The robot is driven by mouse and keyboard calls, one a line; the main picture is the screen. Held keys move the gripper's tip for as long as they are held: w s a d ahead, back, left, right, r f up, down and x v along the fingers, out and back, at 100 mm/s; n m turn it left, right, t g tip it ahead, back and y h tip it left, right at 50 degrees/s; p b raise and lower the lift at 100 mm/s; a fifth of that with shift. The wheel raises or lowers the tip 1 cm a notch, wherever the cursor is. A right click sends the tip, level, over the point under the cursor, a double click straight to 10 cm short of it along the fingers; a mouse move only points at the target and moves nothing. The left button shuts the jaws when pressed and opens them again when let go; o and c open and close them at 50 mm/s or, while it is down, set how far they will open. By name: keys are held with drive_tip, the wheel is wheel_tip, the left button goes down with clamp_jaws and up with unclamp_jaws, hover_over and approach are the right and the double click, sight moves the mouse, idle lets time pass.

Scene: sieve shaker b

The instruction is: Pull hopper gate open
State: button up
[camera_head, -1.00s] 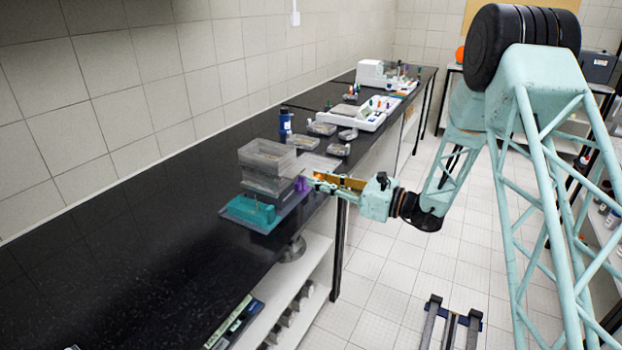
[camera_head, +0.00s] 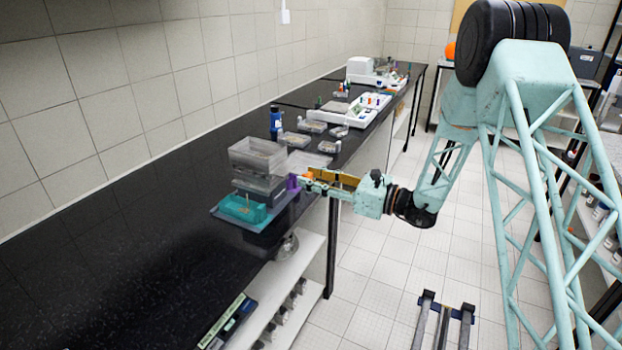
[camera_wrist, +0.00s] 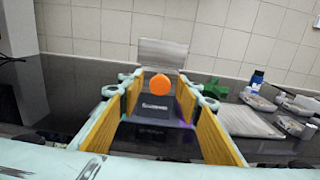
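The clear, box-shaped hopper (camera_head: 257,155) stands on the shaker at the near part of the black bench, and also shows at the back in the wrist view (camera_wrist: 163,54). An orange round knob (camera_wrist: 160,85) sits in front of it, above a dark block with a white label (camera_wrist: 154,107). My gripper (camera_wrist: 160,98) is open, its yellow-padded fingers to the left and right of the knob, with visible gaps on both sides. In the head view my gripper (camera_head: 304,179) is at the bench's front edge, beside the shaker. Whether the knob lies fully between the fingertips is unclear.
A teal part (camera_head: 243,208) lies in front of the hopper. A purple part (camera_head: 293,183) is close by my fingertips. A blue bottle (camera_head: 275,123) and several clear trays (camera_head: 312,126) stand farther back. The bench's near left is clear.

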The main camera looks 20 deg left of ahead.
drive_tip(key=s+d, duration=0.2)
drive_tip(key=d, duration=0.9)
drive_tip(key=shift+s+d, duration=0.15)
drive_tip(key=shift+d, duration=0.05)
idle(0.4)
drive_tip(key=s+d+r+n+g+h, duration=0.2)
drive_tip(key=s+r+n, duration=0.25)
drive_tip(key=s, duration=0.45)
drive_tip(key=s+d+r+n+g+h, duration=0.25)
drive_tip(key=s+r, duration=0.35)
drive_tip(key=s, duration=0.4)
drive_tip(key=s+d+r+n+g+h, duration=0.15)
drive_tip(key=s+r+n, duration=0.3)
drive_tip(key=s, duration=0.45)
drive_tip(key=s+d+r+n+t+h, duration=0.2)
drive_tip(key=s+d+n+t+h, duration=0.1)
drive_tip(key=s+d, duration=0.8)
drive_tip(key=s+d+r+n+t+h, duration=0.2)
drive_tip(key=s+d+n+h, duration=0.3)
drive_tip(key=s+d+h, duration=0.3)
drive_tip(key=shift+s+d+r+n+t+h, duration=0.3)
drive_tip(key=shift+s+d+t, duration=0.5)
drive_tip(key=shift+s+d, duration=2.3)
drive_tip(key=shift+w+d, duration=1)
